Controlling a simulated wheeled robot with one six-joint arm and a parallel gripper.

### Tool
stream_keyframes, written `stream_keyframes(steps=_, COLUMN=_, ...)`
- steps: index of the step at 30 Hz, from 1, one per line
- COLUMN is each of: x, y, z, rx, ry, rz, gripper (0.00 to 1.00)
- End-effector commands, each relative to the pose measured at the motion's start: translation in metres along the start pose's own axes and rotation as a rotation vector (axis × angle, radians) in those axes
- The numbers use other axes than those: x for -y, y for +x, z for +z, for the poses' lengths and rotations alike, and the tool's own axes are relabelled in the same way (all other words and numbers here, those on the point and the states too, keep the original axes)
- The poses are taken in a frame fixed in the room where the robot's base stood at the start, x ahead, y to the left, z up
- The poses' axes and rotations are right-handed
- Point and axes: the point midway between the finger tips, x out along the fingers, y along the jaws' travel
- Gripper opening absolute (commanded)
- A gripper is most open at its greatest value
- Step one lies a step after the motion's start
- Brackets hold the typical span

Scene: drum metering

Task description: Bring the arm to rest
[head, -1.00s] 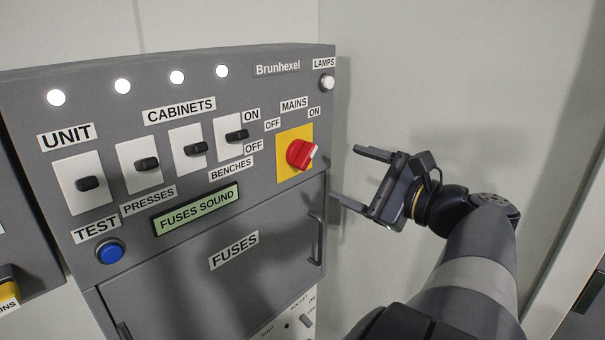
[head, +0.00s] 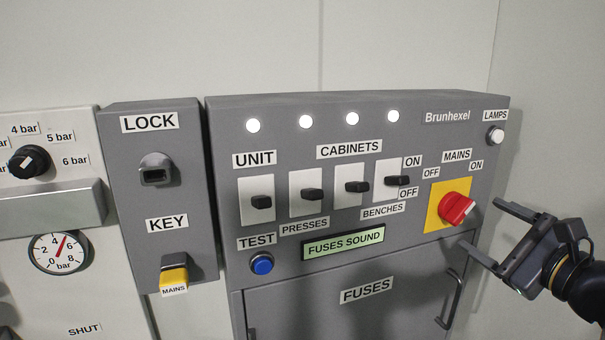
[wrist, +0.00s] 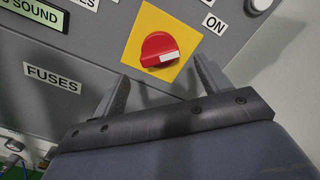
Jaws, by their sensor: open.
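My gripper (head: 484,231) is open and empty at the right of the head view, just right of the red mains knob (head: 457,208). In the wrist view its two fingers (wrist: 165,88) stand apart, and the red knob (wrist: 159,50) on its yellow plate shows beyond and between them. The fingers appear clear of the knob. The knob's white mark points toward ON. Part of my arm runs out of the head view at the right edge.
The grey Brunhexel cabinet (head: 421,141) has several lit lamps, black switches, a blue test button (head: 262,264), a "FUSES SOUND" display (head: 343,244) and a closed fuse door with a handle (head: 450,299). A lock box (head: 126,219) and gauge panel stand left. Pale wall lies at right.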

Motion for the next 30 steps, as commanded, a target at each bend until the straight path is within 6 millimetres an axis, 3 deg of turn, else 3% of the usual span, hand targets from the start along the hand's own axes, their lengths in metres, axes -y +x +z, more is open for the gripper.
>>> stream_keyframes(steps=6, x=0.000, y=0.031, z=0.002, rx=0.003, ry=0.001, rz=0.003, gripper=0.73)
stream_keyframes(steps=15, x=0.000, y=0.057, z=0.001, rx=0.002, ry=0.001, rz=0.001, gripper=0.73)
stream_keyframes(steps=30, x=0.000, y=0.059, z=0.000, rx=0.000, ry=-0.002, rz=-0.001, gripper=0.73)
